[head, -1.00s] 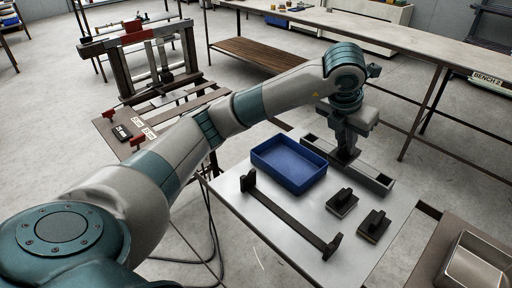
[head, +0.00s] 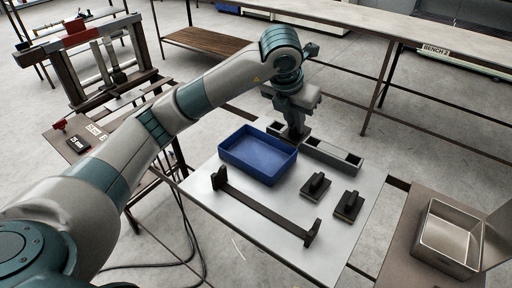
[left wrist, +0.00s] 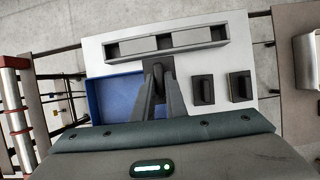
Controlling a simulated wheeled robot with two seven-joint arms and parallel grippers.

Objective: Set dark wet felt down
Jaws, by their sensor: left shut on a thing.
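My left gripper (head: 294,132) is shut on a dark thing, probably the dark wet felt, over the table beside the blue tray (head: 258,154). In the left wrist view the fingers (left wrist: 158,70) close on it between the tray and the long dark trough (left wrist: 167,42). The held thing is mostly hidden by the fingers; I cannot tell whether it touches anything. The trough also shows in the head view (head: 333,158), partly behind the gripper. Two dark blocks with handles, a farther one (head: 316,186) and a nearer one (head: 348,204), stand on the table. My right gripper is not in view.
A dark bar with raised ends (head: 262,208) lies across the white table (head: 205,182) in front of the tray. A metal pan (head: 448,240) stands at the right. A frame rig (head: 85,65) stands at the left. Bare white tabletop surrounds the two blocks.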

